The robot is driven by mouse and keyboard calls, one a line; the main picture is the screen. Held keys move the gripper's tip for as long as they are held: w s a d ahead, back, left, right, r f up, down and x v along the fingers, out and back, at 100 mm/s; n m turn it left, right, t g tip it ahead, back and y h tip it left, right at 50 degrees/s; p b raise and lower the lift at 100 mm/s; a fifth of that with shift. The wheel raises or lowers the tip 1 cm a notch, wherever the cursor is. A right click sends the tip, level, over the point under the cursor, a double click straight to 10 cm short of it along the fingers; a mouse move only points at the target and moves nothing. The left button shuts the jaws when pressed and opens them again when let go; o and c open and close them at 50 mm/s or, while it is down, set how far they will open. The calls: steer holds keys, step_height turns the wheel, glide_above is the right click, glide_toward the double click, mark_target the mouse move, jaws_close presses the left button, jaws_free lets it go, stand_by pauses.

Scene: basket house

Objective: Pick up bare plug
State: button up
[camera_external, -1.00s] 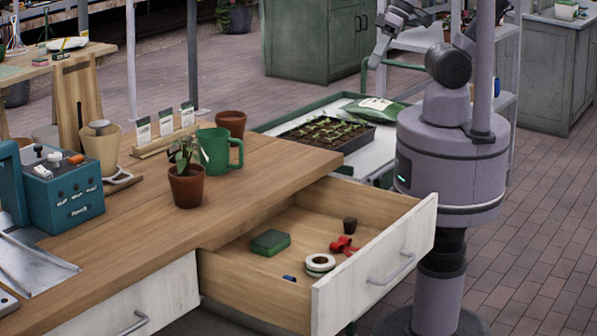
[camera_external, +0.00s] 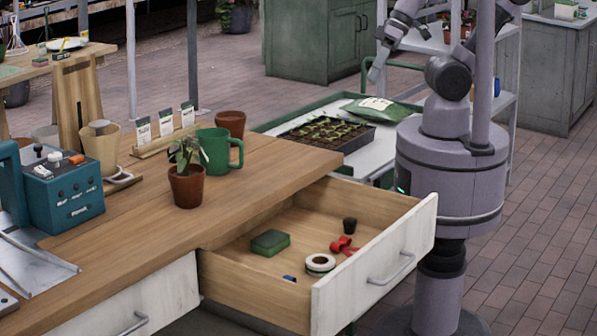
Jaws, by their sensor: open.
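A small dark brown plug (camera_external: 350,225) with nothing growing from it stands in the open drawer (camera_external: 372,274), toward its back right. A red bow-like thing (camera_external: 344,246) lies just in front of it. My gripper (camera_external: 375,74) hangs in the air above and behind the seedling tray, well away from the drawer. It is small in the picture; it is open, and I see nothing held in it.
The drawer also holds a green block (camera_external: 270,242), a tape roll (camera_external: 319,264) and a small blue thing (camera_external: 289,278). A potted plant (camera_external: 187,187) and green mug (camera_external: 215,150) stand on the worktop. A seedling tray (camera_external: 328,132) and green bag (camera_external: 381,108) lie behind.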

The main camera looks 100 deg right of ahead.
steer(key=shift+o, duration=0.5)
steer(key=w+d+r+h+p, duration=0.1)
steer(key=w+d+r, duration=0.1)
steer(key=w+r, duration=0.45)
steer(key=m+h+p, duration=0.2)
steer(key=h+p, duration=0.2)
glide_above(174, 148)
steer(key=s+a, duration=0.5)
steer(key=s, duration=0.4)
steer(key=f, duration=1.2)
steer(key=shift+w+a+f, duration=0.1)
steer(key=shift+w+f, duration=0.15)
steer(key=shift+f, duration=0.15)
steer(key=shift+h, duration=0.3)
steer(key=b+x, duration=0.3)
steer(key=x, duration=1.5)
steer(key=shift+f+b, duration=0.3)
steer(key=shift+b, duration=0.1)
steer(key=shift+r, duration=0.1)
jaws_close()
